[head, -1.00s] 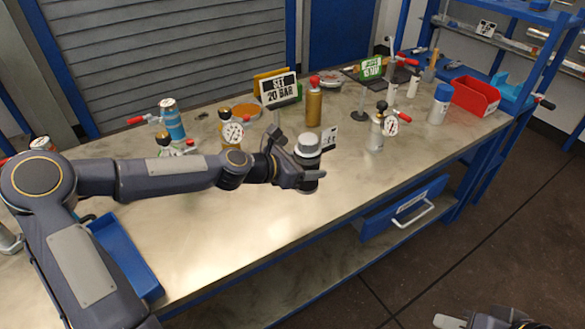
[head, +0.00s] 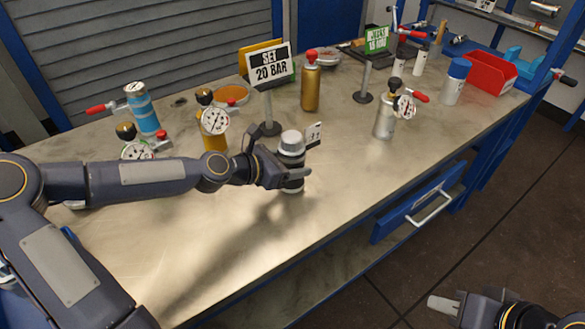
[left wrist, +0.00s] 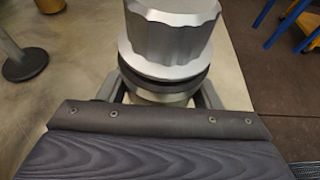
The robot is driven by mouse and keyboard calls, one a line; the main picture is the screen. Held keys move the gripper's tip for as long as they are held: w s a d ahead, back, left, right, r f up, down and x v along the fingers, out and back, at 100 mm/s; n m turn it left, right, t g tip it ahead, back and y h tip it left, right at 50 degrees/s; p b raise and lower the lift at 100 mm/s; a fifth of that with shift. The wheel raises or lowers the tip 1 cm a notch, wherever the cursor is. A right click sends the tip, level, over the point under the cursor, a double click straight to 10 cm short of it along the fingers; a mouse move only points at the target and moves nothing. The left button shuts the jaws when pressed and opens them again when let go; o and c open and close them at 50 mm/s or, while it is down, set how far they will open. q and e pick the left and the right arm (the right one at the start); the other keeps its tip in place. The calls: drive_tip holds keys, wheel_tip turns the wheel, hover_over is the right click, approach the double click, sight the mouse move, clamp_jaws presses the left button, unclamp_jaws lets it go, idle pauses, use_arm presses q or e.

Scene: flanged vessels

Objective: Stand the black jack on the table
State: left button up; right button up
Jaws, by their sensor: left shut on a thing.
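The black jack (head: 291,147) has a silver ribbed cap, a pale ring and a dark body. My left gripper (head: 296,176) is shut on its body from the left. The jack is upright over the middle of the table (head: 330,210); I cannot tell whether its base touches the top. In the left wrist view the jack's silver cap (left wrist: 172,30) rises between the fingers and its lower part is hidden. My right gripper (head: 442,305) is at the bottom right, off the table, and seems to hold nothing; its fingers are not clear.
A "SET 20 BAR" sign (head: 268,66) stands just behind the jack. A gold bottle (head: 311,85), a yellow gauged vessel (head: 213,125), a silver gauged vessel (head: 385,122) and a blue vessel (head: 143,112) stand around. The table front right of the jack is clear.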

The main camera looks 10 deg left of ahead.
use_arm(q)
drive_tip(key=shift+s+d+f, duration=0.1)
drive_tip(key=shift+d+f, duration=0.05)
drive_tip(key=shift+f, duration=0.35)
drive_tip(key=shift+r, duration=0.15)
use_arm(e)
drive_tip(key=shift+d+f, duration=0.1)
drive_tip(key=shift+f, duration=0.4)
use_arm(q)
drive_tip(key=o, duration=1.5)
